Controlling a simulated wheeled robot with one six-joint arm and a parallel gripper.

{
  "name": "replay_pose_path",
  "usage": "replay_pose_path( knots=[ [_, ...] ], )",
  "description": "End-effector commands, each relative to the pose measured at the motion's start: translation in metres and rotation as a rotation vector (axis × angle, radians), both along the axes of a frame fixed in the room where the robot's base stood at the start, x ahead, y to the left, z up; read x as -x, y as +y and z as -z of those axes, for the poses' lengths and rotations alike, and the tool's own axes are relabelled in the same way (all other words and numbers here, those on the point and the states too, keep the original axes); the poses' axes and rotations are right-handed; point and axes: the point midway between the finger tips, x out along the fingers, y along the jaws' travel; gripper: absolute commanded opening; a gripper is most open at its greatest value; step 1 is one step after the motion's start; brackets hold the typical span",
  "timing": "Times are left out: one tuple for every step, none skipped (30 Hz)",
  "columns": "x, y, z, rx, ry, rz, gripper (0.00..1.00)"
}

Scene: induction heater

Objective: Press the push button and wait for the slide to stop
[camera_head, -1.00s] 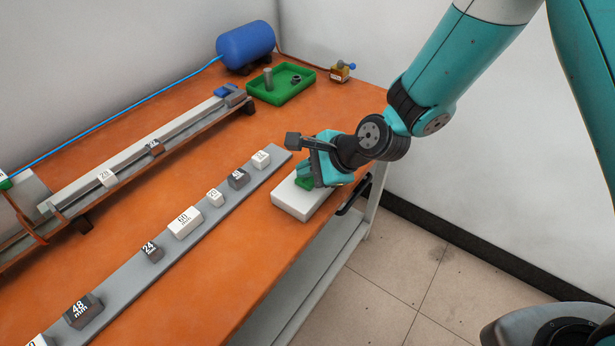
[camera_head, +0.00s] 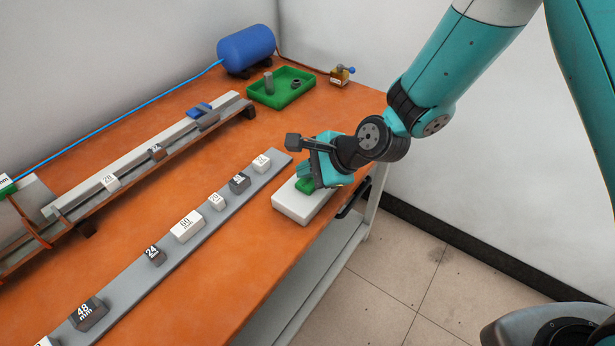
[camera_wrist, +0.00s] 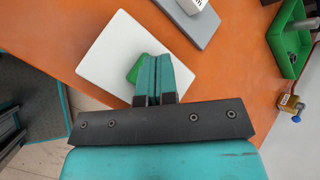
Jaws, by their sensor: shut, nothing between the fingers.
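The green push button (camera_head: 306,185) sits on a white box (camera_head: 290,206) near the table's right edge. My gripper (camera_head: 312,180) is shut and empty, with its fingertips at the button. In the wrist view the shut fingers (camera_wrist: 154,66) cover much of the button (camera_wrist: 134,72) on the white box (camera_wrist: 105,52). I cannot tell whether they touch it or press it down. The slide, a grey carriage (camera_head: 208,119) with a blue part (camera_head: 198,109), stands on the long rail (camera_head: 130,165), a little short of its far right end.
A grey strip (camera_head: 130,278) with several numbered blocks lies between rail and box. A green tray (camera_head: 262,98), a blue tank (camera_head: 246,46) and a small brass valve (camera_head: 339,77) with a blue knob stand at the back. Orange table surface lies bare around the box.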

Motion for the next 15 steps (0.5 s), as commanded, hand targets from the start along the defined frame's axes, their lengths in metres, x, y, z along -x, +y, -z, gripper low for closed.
replay_pose_path(
  knots=[
    [0.0,0.0,-0.003,0.0,0.0,0.0,0.0],
    [0.0,0.0,-0.003,0.0,0.0,0.0,0.0],
    [0.0,0.0,-0.003,0.0,0.001,-0.001,0.0],
    [0.0,0.0,-0.002,0.0,0.0,0.0,0.0],
    [0.0,0.0,-0.002,0.0,0.0,0.0,0.0],
    [0.0,0.0,-0.002,0.0,0.0,0.0,0.0],
    [0.0,0.0,-0.002,0.0,0.0,0.0,0.0],
    [0.0,0.0,-0.002,0.0,0.0,0.0,0.0],
    [0.0,0.0,-0.002,0.0,0.0,0.0,0.0],
    [0.0,0.0,-0.003,0.0,0.0,0.0,0.0],
    [0.0,0.0,-0.004,0.0,0.0,0.0,0.0],
    [0.0,0.0,-0.006,0.0,0.0,0.0,0.0],
    [0.0,0.0,-0.008,0.0,0.0,0.0,0.0],
    [0.0,0.0,-0.011,0.0,0.0,0.0,0.0],
    [0.0,0.0,-0.015,0.0,0.0,0.0,0.0]
  ],
)
